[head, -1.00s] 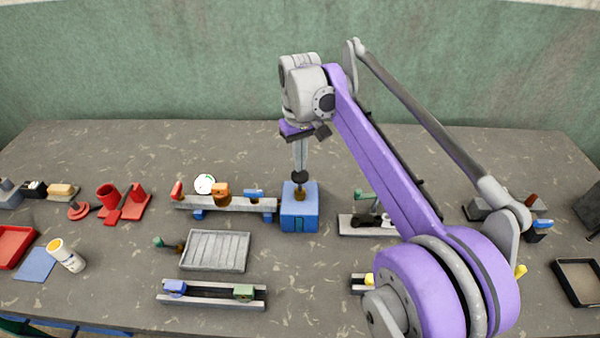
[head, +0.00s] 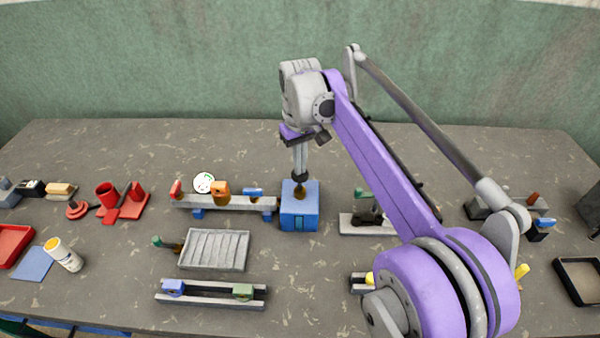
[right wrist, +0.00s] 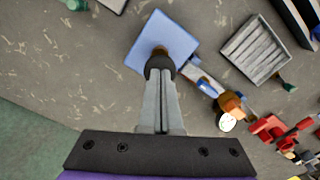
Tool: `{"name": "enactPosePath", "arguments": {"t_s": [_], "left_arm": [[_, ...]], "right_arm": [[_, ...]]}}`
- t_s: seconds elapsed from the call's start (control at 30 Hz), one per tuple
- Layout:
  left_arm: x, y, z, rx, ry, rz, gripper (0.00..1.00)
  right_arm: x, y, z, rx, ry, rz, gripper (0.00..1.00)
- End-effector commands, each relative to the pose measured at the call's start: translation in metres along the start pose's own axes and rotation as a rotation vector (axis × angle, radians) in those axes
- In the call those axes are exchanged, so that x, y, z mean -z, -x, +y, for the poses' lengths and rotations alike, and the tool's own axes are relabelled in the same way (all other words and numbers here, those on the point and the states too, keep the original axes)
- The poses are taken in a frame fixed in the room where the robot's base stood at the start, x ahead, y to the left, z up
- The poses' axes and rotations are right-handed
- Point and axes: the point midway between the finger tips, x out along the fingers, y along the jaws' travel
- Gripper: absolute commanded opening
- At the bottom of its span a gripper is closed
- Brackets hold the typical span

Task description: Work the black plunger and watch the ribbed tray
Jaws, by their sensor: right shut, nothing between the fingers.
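The blue box (head: 298,222) stands near the middle of the bench. The black plunger (right wrist: 160,64) rises from a brown collar in its top; in the head view it is small and largely covered by the fingertips. My right gripper (head: 300,172) points down, shut and empty, with its tips at the plunger's top, apparently touching it. The right wrist view shows its closed fingers (right wrist: 160,100) meeting the black knob. The grey ribbed tray (head: 246,252) lies left of the box, and its ribbed floor looks bare; it also shows in the right wrist view (right wrist: 231,50). My left gripper is not in view.
A grey rail (head: 240,204) with coloured blocks and a white dial (head: 204,183) adjoins the box's left. A slotted rail (head: 210,294) lies in front of the tray. The bench behind the box is clear.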

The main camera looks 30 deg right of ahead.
Motion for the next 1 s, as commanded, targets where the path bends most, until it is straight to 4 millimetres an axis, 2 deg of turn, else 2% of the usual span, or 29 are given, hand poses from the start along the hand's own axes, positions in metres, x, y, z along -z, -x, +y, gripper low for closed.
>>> {"name": "enactPosePath", "arguments": {"t_s": [0.57,0.77,1.0], "left_arm": [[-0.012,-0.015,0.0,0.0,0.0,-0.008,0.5],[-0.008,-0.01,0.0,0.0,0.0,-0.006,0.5],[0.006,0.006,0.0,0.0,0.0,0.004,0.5]], "right_arm": [[0.0,-0.031,0.0,0.001,0.0,-0.001,0.0],[0.0,-0.024,0.0,0.001,0.0,-0.001,0.0],[0.0,0.001,0.0,0.001,0.0,0.0,0.0]]}}
